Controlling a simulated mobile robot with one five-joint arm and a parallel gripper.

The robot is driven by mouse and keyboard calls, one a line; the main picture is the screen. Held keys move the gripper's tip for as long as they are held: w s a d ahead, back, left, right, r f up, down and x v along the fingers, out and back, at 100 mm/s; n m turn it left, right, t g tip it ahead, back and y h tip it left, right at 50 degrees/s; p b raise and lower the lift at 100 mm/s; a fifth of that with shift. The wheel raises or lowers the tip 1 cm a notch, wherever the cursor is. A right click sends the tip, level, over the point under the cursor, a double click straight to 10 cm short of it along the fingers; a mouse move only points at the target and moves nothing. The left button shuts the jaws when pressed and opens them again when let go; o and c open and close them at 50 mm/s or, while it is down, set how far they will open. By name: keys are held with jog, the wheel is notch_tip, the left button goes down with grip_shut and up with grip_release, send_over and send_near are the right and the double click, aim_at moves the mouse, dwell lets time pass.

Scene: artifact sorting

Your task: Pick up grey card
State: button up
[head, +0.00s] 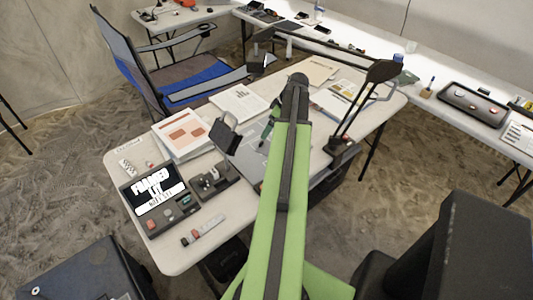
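A flat grey sheet (247,155) lies on the middle of the white table, partly covered by my green arm. A small dark grey rectangular piece (224,136) stands tilted at its left; I cannot tell which of these, if either, is the grey card. My arm reaches up the picture over the table. Its lower end, with what appears to be my gripper (267,130), shows as a small green and dark shape just left of the arm, above the grey sheet. The fingers are too small and hidden to read, and I see nothing clearly held.
The white table (120,160) also holds papers (184,132), a dark device with a lit screen (155,190), a small dark box (212,180) and a desk lamp (382,72). A blue folding chair (190,75) stands behind. A long side table (450,115) runs along the wall.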

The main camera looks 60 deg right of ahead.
aim_at(262, 144)
jog(key=b+x, duration=0.3)
jog(key=x, duration=0.1)
jog(key=b+x, duration=0.7)
jog(key=x, duration=0.1)
jog(key=shift+s+d+f, duration=0.15)
jog(key=shift+d+f, duration=0.1)
jog(key=shift+f, duration=0.3)
jog(key=shift+r, duration=0.2)
jog(key=c, duration=1.5)
jog(key=p+v, duration=0.2)
jog(key=w+p+v, duration=0.1)
jog(key=p+v, duration=0.2)
jog(key=shift+r, duration=0.4)
jog(key=s+d+r+p, duration=0.2)
jog(key=s+r+p, duration=0.3)
jog(key=s, duration=0.5)
jog(key=shift+s+r+p, duration=0.25)
jog(key=shift+r+p, duration=0.05)
jog(key=shift+p, duration=0.2)
